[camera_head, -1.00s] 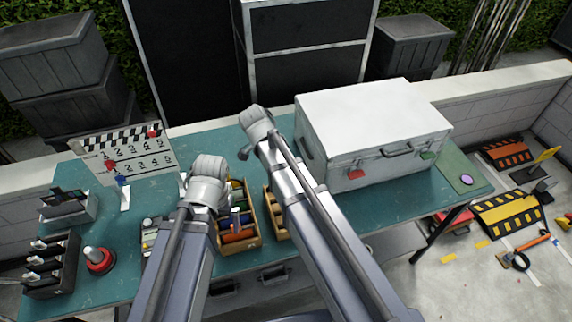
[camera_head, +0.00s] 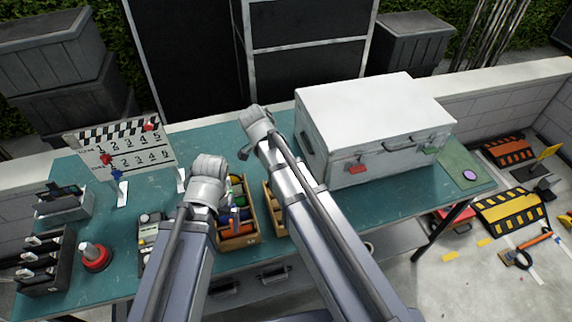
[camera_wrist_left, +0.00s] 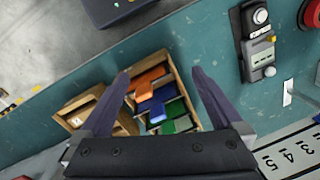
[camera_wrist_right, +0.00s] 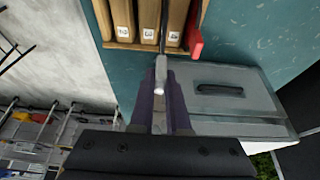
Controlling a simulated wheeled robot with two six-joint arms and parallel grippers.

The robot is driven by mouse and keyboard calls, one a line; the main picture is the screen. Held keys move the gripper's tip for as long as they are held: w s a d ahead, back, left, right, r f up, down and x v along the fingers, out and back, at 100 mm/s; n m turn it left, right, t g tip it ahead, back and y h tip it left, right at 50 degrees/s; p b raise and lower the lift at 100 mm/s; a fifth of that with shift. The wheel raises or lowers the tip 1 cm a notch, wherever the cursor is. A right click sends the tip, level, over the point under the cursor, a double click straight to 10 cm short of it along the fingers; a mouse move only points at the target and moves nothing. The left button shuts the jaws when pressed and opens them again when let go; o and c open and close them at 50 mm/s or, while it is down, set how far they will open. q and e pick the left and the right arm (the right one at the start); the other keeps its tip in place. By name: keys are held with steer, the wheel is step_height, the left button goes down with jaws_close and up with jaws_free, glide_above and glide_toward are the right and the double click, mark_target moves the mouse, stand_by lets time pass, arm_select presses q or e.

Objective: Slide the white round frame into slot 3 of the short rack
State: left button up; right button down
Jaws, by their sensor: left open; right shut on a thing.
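My right gripper (camera_wrist_right: 160,72) is shut on a thin pale grey piece (camera_wrist_right: 163,48), seen edge-on in the right wrist view. I cannot tell from this angle whether it is the white round frame. The piece lines up with a tan wooden rack (camera_wrist_right: 123,22) with upright dividers and numbered labels; whether it is inside a slot is unclear. In the head view the rack (camera_head: 268,198) is mostly behind my right arm. My left gripper (camera_wrist_left: 160,75) is open and empty above a wooden box (camera_wrist_left: 172,60) of coloured pieces. In the head view both gripper fingers are hidden.
A large white case (camera_head: 375,125) stands right of my right arm. A clapperboard (camera_head: 125,150), a red-based knob (camera_head: 96,257) and a dark slotted holder (camera_head: 45,262) are at the left. Teal table (camera_head: 190,140) is bare between clapperboard and case.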

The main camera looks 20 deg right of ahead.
steer(key=shift+f+b, duration=0.25)
steer(key=shift+b, duration=0.05)
steer(key=shift+f+b, duration=0.35)
steer(key=shift+f, duration=0.25)
stand_by(0.5)
steer(key=shift+f+b, duration=2.5)
steer(key=shift+b, duration=0.25)
steer(key=c, duration=0.8)
jaws_free()
steer(key=shift+r, duration=0.1)
steer(key=shift+r, duration=0.1)
steer(key=p+v, duration=0.6)
steer(key=shift+a+r, duration=0.1)
steer(key=shift+r, duration=0.15)
steer(key=shift+a+r+p, duration=0.3)
steer(key=shift+r+p, duration=0.2)
steer(key=shift+p, duration=0.25)
